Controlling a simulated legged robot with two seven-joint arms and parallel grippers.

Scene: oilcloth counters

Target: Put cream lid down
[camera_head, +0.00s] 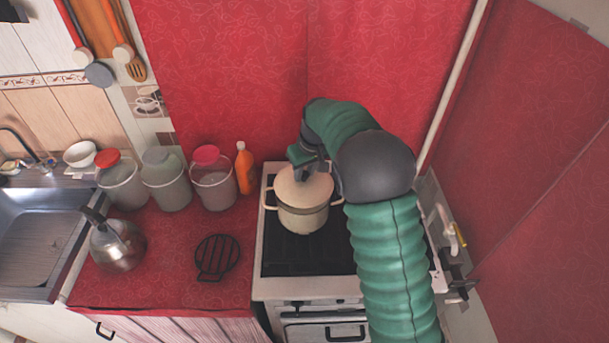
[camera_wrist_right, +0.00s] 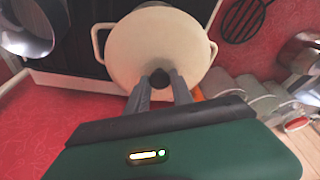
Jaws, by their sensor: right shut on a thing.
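The cream lid (camera_head: 304,187) sits over the mouth of the cream pot (camera_head: 303,216), which stands on the stove. From these views I cannot tell whether the lid rests fully on the rim. In the right wrist view the lid (camera_wrist_right: 158,42) fills the middle, and its dark knob is between my fingertips. My right gripper (camera_head: 305,168) reaches in from above and is shut on the lid's knob; it also shows in the right wrist view (camera_wrist_right: 159,80). My left gripper is in neither view.
The dark stove top (camera_head: 290,255) is clear in front of the pot. To the left, a black trivet (camera_head: 217,257), a metal kettle (camera_head: 118,245), an orange bottle (camera_head: 244,168) and several jars (camera_head: 213,180) stand on the red counter. A sink (camera_head: 38,235) is at far left.

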